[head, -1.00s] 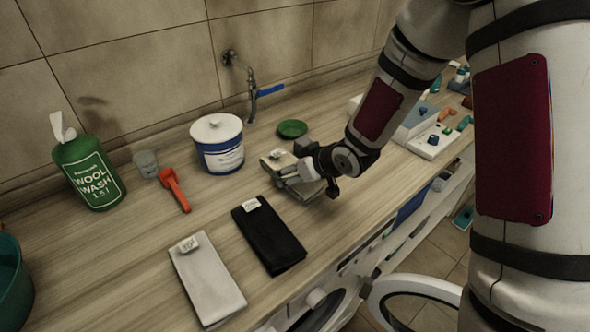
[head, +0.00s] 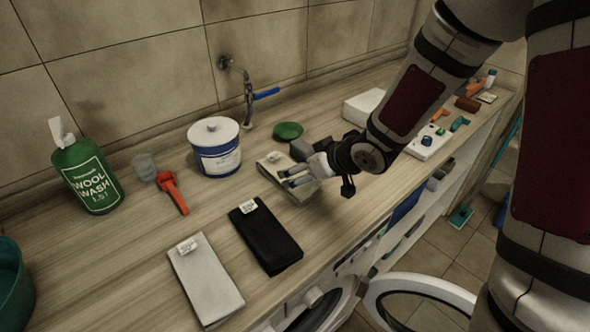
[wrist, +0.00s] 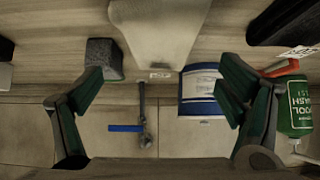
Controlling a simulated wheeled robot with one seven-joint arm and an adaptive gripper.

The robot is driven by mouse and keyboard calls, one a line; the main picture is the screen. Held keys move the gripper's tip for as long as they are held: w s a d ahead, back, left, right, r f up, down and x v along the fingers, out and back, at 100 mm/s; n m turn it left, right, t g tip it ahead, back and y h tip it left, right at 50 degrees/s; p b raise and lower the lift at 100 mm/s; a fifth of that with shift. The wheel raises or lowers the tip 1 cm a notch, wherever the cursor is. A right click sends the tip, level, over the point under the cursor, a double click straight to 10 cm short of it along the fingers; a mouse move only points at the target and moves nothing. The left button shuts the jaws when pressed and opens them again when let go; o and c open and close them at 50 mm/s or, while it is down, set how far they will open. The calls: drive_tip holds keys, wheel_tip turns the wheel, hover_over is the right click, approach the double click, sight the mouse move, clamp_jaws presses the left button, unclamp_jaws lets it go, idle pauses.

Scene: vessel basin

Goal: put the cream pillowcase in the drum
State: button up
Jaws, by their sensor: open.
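A folded pale cream-grey cloth (head: 270,172) with a white tag lies flat on the counter, and I take it to be the cream pillowcase. My gripper (head: 297,178) is open at its right side and hides part of it; contact is unclear. In the wrist view the cloth (wrist: 158,25) lies between the open fingers (wrist: 160,95), beyond their tips. A light grey folded cloth (head: 207,280) and a black one (head: 266,238), both tagged, lie nearer the front. The drum opening (head: 330,305) below the counter is only partly in view; its round door (head: 420,287) stands open.
A green bottle (head: 88,178) and a red scoop (head: 173,192) are left.

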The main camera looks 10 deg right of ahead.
drive_tip(key=p+v, duration=0.1)
drive_tip(key=v, duration=0.4)
drive_tip(key=shift+s, duration=0.1)
